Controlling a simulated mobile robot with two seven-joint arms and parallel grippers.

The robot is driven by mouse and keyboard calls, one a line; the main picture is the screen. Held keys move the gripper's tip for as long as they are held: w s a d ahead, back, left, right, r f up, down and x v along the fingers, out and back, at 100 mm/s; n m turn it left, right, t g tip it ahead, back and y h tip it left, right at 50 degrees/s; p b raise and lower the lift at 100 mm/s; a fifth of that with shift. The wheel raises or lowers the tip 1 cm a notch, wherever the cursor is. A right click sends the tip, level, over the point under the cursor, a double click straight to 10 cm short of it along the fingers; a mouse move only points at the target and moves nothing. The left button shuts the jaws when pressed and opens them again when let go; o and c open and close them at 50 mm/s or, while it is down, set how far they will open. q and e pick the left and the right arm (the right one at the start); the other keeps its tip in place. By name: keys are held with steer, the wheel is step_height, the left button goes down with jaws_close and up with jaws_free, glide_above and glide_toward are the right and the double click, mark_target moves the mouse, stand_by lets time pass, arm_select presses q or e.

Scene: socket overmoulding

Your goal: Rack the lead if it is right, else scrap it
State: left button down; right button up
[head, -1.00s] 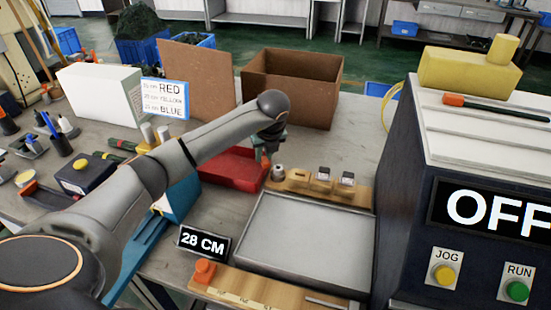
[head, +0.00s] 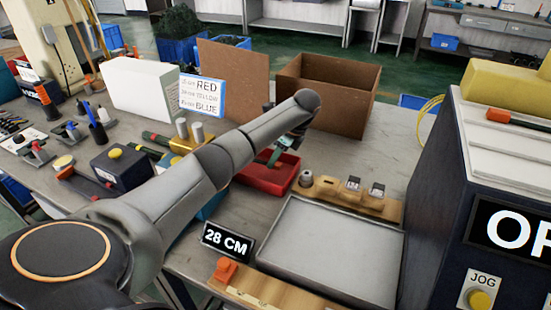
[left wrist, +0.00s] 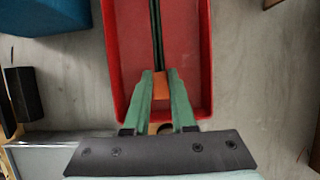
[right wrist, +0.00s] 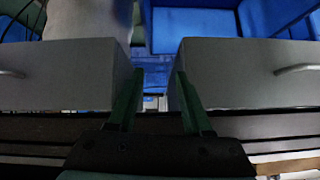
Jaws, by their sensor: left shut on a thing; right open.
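My left gripper (head: 274,152) is over the red tray (head: 281,188). In the left wrist view its green fingers (left wrist: 160,78) are shut on an orange piece (left wrist: 160,90) of the lead. A thin black cord (left wrist: 156,35) runs from there along the tray (left wrist: 194,45); its far end is out of view. A display (head: 227,242) reads 28 CM. A sign (head: 201,97) lists RED, YELLOW and BLUE; its small figures are too blurred to read. My right gripper (right wrist: 160,100) is open and empty, seen only in the right wrist view.
A brown open box (head: 326,105) stands behind the tray, beside an upright brown board (head: 233,75). A wooden block with fittings (head: 350,196) and a flat grey plate (head: 335,245) lie in front. A dark machine (head: 455,190) stands right.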

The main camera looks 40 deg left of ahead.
mark_target(277, 163)
steer(key=shift+r, duration=0.15)
arm_select(q)
steer(key=shift+f, duration=0.45)
steer(key=shift+f+b, duration=0.7)
steer(key=shift+f, duration=0.4)
steer(key=c, duration=0.8)
jaws_free()
steer(key=shift+o, duration=0.7)
arm_select(e)
steer(key=shift+w+a+f, duration=0.2)
steer(key=shift+a+f, duration=0.15)
steer(key=shift+f, duration=0.2)
arm_select(q)
steer(key=shift+d, duration=0.1)
